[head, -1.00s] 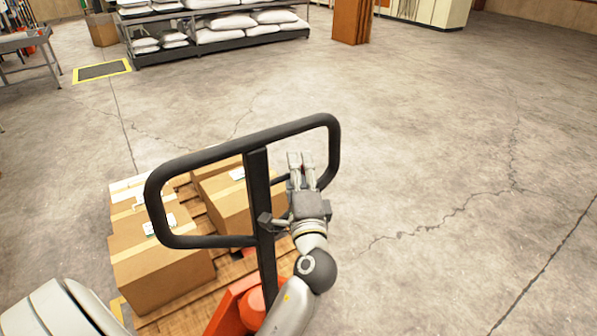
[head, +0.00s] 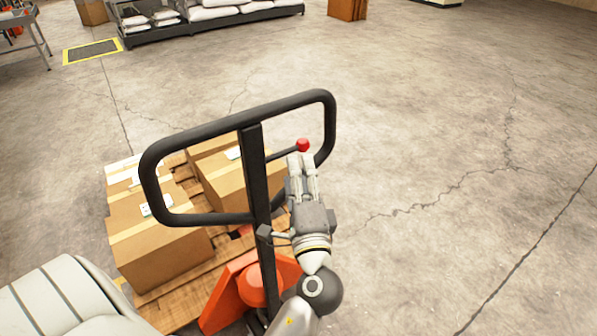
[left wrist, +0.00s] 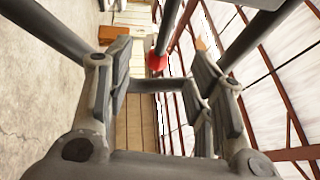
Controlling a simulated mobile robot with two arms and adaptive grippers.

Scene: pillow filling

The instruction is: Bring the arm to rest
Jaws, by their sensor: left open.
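My left gripper (head: 301,165) is open and empty in the head view. Its fingers point away from me, beside the upright post of the pallet jack's black loop handle (head: 240,112). In the left wrist view my left gripper (left wrist: 160,62) has its fingers spread, with black handle bars (left wrist: 50,30) around them. A red knob (head: 302,145) shows just beyond the fingertips; it is also in the left wrist view (left wrist: 156,61). Whether the gripper touches the handle I cannot tell. My right gripper is not in view.
The orange pallet jack (head: 228,297) stands at a wooden pallet (head: 176,300) carrying cardboard boxes (head: 160,245). A rack with white sacks (head: 214,13) is at the back. A yellow-edged floor mat (head: 92,50) lies back left. The concrete floor (head: 440,130) on the right is clear.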

